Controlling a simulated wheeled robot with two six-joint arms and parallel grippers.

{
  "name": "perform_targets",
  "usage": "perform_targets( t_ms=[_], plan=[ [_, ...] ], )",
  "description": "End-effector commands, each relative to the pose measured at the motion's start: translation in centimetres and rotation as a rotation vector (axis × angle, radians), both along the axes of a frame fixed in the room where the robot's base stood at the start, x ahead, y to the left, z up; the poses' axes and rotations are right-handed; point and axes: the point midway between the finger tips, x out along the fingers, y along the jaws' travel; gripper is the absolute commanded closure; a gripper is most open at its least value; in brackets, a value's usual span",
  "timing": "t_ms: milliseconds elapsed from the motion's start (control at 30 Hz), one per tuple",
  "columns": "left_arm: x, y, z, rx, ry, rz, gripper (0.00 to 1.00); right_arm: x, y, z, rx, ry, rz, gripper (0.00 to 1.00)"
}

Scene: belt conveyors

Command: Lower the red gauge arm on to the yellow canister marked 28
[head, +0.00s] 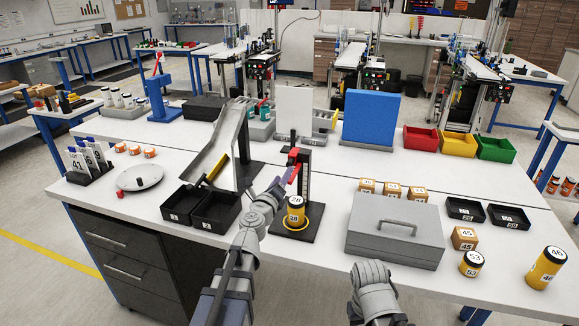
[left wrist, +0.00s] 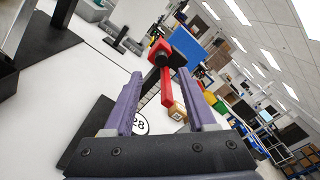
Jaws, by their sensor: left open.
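The yellow canister marked 28 (head: 296,213) stands upright on the black base of the gauge stand, within a yellow ring. Its white top with the number 28 shows in the left wrist view (left wrist: 140,125), partly hidden by my gripper. The red gauge arm (head: 298,157) sits on the dark post above and behind the canister. In the left wrist view the red arm (left wrist: 167,88) hangs between my fingers, apparently clear of both. My left gripper (head: 287,180) is open, its purple fingers either side of the arm. Of my right arm only grey links show at bottom centre.
A grey metal box (head: 395,235) stands just right of the gauge stand. Two black bins (head: 200,208) and a sloping metal chute (head: 218,150) stand to the left. Other yellow canisters (head: 471,263) stand at the right. The bench in front of the gauge stand is clear.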

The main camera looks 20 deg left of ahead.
Motion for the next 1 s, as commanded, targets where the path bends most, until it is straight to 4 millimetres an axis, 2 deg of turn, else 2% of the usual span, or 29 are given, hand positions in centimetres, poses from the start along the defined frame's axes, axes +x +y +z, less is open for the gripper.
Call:
perform_targets(
  t_ms=[400,533,767,1000],
  plan=[
    [6.2,-0.2,0.0,0.001,0.0,0.0,0.43,0.0,0.0,0.0,0.0,0.0,0.0,0.5],
    [7.0,-0.2,0.0,0.001,0.0,0.0,0.43,0.0,0.0,0.0,0.0,0.0,0.0,0.5],
    [7.0,-0.2,0.0,0.001,0.0,0.0,0.43,0.0,0.0,0.0,0.0,0.0,0.0,0.5],
    [7.0,-0.2,0.0,0.001,0.0,0.0,0.69,0.0,0.0,0.0,0.0,0.0,0.0,0.5]
  ],
)
